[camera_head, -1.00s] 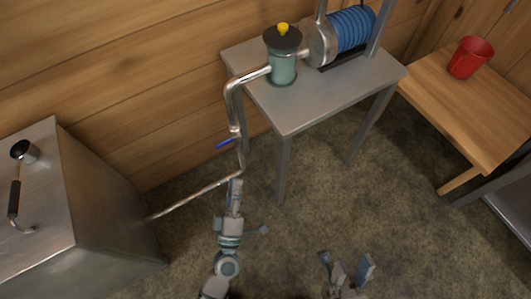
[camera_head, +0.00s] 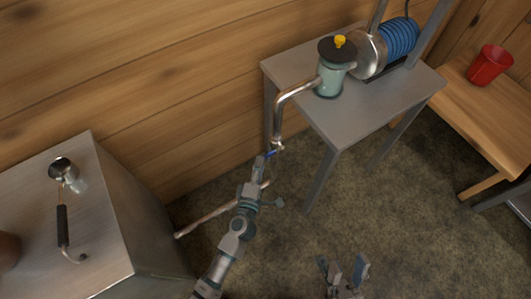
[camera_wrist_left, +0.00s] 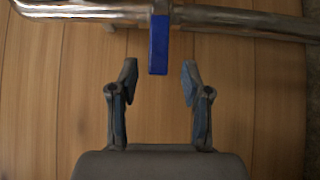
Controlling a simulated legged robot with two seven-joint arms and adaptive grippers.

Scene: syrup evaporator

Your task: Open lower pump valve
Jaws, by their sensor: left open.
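The lower pump valve has a blue lever handle (camera_wrist_left: 158,45) on a shiny metal pipe (camera_wrist_left: 80,11). In the left wrist view the lever hangs down from the pipe, its lower end just beyond and between my fingertips. My left gripper (camera_wrist_left: 159,75) is open, with a finger on each side of the lever's line and no visible contact. In the head view the blue lever (camera_head: 271,154) sits at the pipe's lower bend, right at the tip of my left gripper (camera_head: 262,162), which partly hides the pipe. My right gripper (camera_head: 343,270) is at the bottom, fingers apart and empty.
A grey metal table (camera_head: 395,103) carries the green pump canister (camera_head: 331,82) and a blue hose reel (camera_head: 400,40). A metal cabinet (camera_head: 150,235) stands left. A red bucket (camera_head: 489,66) sits on a wooden bench. The wooden wall is close behind the pipe.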

